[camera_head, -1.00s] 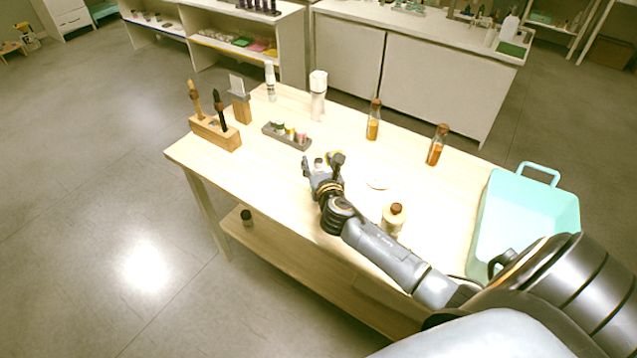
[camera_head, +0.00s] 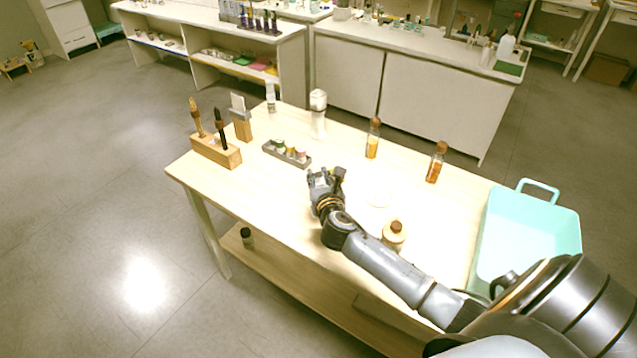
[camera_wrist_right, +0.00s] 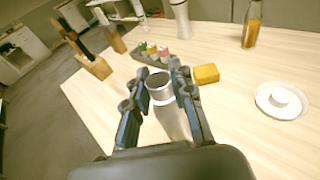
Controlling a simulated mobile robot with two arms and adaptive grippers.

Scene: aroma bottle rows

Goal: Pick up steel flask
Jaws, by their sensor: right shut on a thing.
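The steel flask (camera_wrist_right: 172,115) is a silvery cylinder with a dark open top. In the right wrist view it stands between the two fingers of my right gripper (camera_wrist_right: 158,92), which is shut on its sides. In the head view my right gripper (camera_head: 326,178) is over the near part of the wooden table, and the flask is hidden by the gripper there. I cannot tell whether the flask's base touches the table. My left gripper is not in view.
A yellow block (camera_wrist_right: 206,74) lies just right of the gripper. A white dish (camera_wrist_right: 282,102), a cream jar (camera_head: 393,236), two amber bottles (camera_head: 373,140) and a mint crate (camera_head: 528,228) stand to the right. A paint-pot rack (camera_head: 287,154) and wooden holder (camera_head: 216,150) are left.

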